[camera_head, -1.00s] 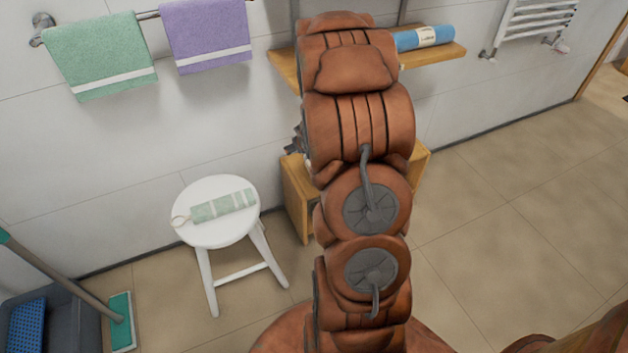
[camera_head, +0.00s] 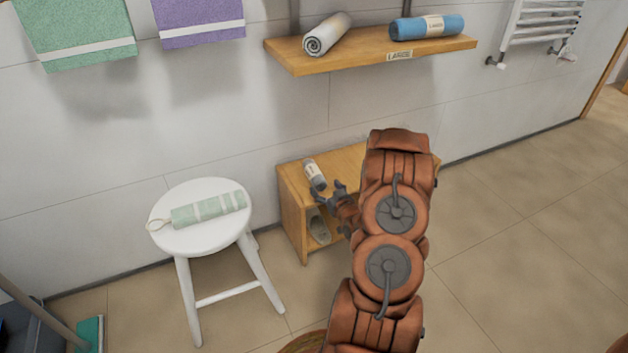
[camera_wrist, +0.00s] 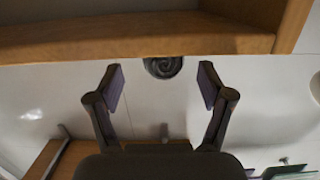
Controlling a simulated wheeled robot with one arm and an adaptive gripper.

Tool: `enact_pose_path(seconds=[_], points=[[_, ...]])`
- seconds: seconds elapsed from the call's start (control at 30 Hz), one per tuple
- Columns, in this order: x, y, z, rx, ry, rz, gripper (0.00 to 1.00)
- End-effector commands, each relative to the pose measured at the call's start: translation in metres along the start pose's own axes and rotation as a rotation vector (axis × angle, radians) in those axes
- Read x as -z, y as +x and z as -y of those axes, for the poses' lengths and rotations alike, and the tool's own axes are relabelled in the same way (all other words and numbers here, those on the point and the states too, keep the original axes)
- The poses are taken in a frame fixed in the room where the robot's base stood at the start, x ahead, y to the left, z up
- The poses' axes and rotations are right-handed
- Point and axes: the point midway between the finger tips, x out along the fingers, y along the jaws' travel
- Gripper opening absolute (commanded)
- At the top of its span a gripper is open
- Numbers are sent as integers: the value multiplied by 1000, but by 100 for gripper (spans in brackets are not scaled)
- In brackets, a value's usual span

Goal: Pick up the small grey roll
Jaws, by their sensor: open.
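The small grey roll (camera_head: 314,175), with a pale band, lies on top of the low wooden bench (camera_head: 345,160), near its left end. In the wrist view its dark spiral end (camera_wrist: 163,67) shows between the fingertips and a little beyond them, by the bench edge (camera_wrist: 120,45). My gripper (camera_head: 330,193) is just in front of the roll's near end, in the head view slightly below and right of it. In the wrist view my gripper (camera_wrist: 160,82) is open, with nothing between its pads. The roll's far part is hidden there.
A wall shelf (camera_head: 300,65) above holds a larger white-grey roll (camera_head: 326,35) and a blue roll (camera_head: 432,27). A white stool (camera_head: 190,240) with a green striped roll (camera_head: 208,210) stands left. A grey item (camera_head: 319,227) sits inside the bench. Floor at right is clear.

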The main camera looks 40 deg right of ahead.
Motion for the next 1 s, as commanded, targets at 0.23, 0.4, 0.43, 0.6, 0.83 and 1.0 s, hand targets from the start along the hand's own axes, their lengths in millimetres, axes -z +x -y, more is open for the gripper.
enact_pose_path(seconds=[0.23, 0.4, 0.43, 0.6, 0.83, 1.0], points=[[0, 23, 0, 0, -2, -3, 80], [-2, 42, 2, 3, -2, -1, 80], [-3, 46, 2, 3, -2, -1, 80], [-1, 66, 2, 2, -1, 0, 80], [1, 74, 2, 0, -1, 2, 80], [1, 73, 2, 0, -1, 2, 75]])
